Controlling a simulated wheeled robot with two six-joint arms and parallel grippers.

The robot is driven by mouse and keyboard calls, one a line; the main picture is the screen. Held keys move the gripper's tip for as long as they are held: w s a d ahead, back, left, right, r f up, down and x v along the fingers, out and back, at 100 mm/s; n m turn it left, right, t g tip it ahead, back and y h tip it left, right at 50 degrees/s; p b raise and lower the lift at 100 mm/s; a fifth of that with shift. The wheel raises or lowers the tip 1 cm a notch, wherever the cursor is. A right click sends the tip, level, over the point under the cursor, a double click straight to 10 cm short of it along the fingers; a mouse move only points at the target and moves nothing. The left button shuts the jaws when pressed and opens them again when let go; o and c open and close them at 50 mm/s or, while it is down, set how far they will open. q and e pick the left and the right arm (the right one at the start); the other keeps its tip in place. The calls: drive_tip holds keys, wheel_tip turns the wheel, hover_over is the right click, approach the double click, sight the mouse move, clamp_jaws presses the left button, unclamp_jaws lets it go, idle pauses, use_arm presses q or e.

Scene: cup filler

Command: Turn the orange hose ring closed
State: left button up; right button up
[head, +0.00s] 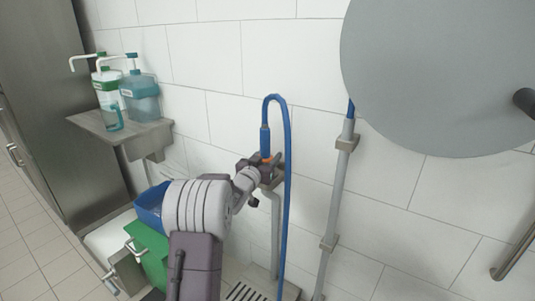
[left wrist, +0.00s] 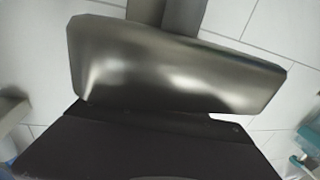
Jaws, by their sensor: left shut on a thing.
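The orange hose ring (head: 267,157) shows as a small orange patch at the lower end of the blue hose's upright fitting (head: 264,141), on the wall in the head view. My left gripper (head: 267,164) reaches it from the lower left and is shut on it; the fingers cover most of the ring. How far the ring is turned cannot be seen. The blue hose (head: 287,210) loops over above the fitting and hangs down to its right. In the left wrist view a shiny metal surface (left wrist: 170,70) fills the middle and hides the ring. My right gripper is out of view.
A grey bracket (head: 275,183) with a pipe sits just below the ring. A large grey disc (head: 435,75) covers the upper right. A shelf (head: 110,128) with soap bottles, a blue bin (head: 150,206) and a green box (head: 150,250) are at left. A floor grate (head: 243,292) lies below.

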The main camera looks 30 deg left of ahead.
use_arm(q)
drive_tip(key=o, duration=1.4)
drive_tip(key=shift+c, duration=0.2)
drive_tip(key=s, duration=0.2)
drive_tip(key=s+p, duration=0.1)
drive_tip(key=s, duration=0.1)
drive_tip(key=shift+s+d+r, duration=0.15)
drive_tip(key=shift+s+d, duration=0.05)
drive_tip(key=shift+s, duration=0.2)
drive_tip(key=s, duration=0.1)
drive_tip(key=s+b, duration=0.2)
drive_tip(key=shift+s+d+f, duration=0.25)
drive_tip(key=shift+s, duration=0.1)
drive_tip(key=shift+s+r, duration=0.1)
drive_tip(key=shift+s, duration=0.2)
